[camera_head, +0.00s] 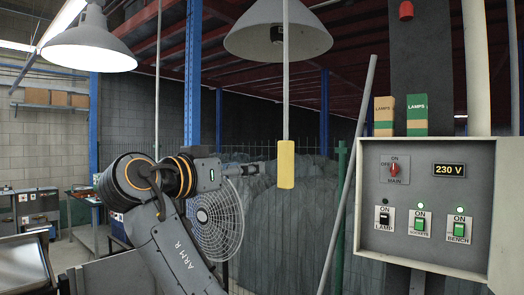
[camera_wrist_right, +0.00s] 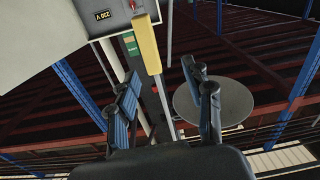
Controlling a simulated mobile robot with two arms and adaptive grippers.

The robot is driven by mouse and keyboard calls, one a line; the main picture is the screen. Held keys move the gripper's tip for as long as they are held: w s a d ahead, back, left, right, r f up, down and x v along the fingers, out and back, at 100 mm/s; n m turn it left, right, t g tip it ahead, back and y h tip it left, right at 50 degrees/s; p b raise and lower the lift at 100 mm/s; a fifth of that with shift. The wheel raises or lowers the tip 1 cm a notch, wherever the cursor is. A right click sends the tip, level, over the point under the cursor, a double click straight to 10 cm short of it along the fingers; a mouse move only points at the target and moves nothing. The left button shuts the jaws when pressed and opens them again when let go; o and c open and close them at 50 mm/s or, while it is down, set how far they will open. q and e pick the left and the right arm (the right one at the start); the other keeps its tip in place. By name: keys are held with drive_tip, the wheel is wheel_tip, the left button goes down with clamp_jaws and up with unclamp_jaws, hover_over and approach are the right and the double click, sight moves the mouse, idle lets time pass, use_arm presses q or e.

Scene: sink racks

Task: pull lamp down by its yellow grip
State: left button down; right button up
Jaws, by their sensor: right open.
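The yellow grip (camera_head: 286,164) is a block on the lower end of a pale rod (camera_head: 286,80). The rod hangs upright in front of a grey, unlit lamp shade (camera_head: 250,38). My right gripper (camera_head: 258,163) is level with the grip, just left of it, pointing towards it. In the right wrist view, the gripper (camera_wrist_right: 162,72) is open, and the yellow grip (camera_wrist_right: 147,45) shows ahead between its finger lines, nearer the left finger. I see no contact; the remaining depth is hard to judge. My left gripper is out of view.
A lit lamp (camera_head: 88,45) hangs at upper left. A control panel (camera_head: 425,205) with switches and a 230 V display stands right of the grip. A slanted grey pole (camera_head: 347,175) stands between them. A round fan (camera_head: 217,220) is below my right gripper.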

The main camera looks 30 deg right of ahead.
drive_tip(key=s+r, duration=0.2)
drive_tip(key=m+p, duration=0.1)
drive_tip(key=p, duration=0.3)
approach(282, 156)
drive_tip(key=shift+g, duration=0.3)
drive_tip(key=x, duration=0.4)
drive_tip(key=shift+w+d+r, duration=0.1)
drive_tip(key=shift+w, duration=0.15)
drive_tip(key=p+x, duration=0.3)
drive_tip(key=x, duration=0.3)
drive_tip(key=shift+d, duration=0.2)
drive_tip(key=shift+w+d, duration=0.25)
drive_tip(key=shift+d, duration=0.2)
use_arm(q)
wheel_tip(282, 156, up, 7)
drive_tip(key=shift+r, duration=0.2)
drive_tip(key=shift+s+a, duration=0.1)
use_arm(e)
drive_tip(key=shift+s+a, duration=0.1)
clamp_jaws()
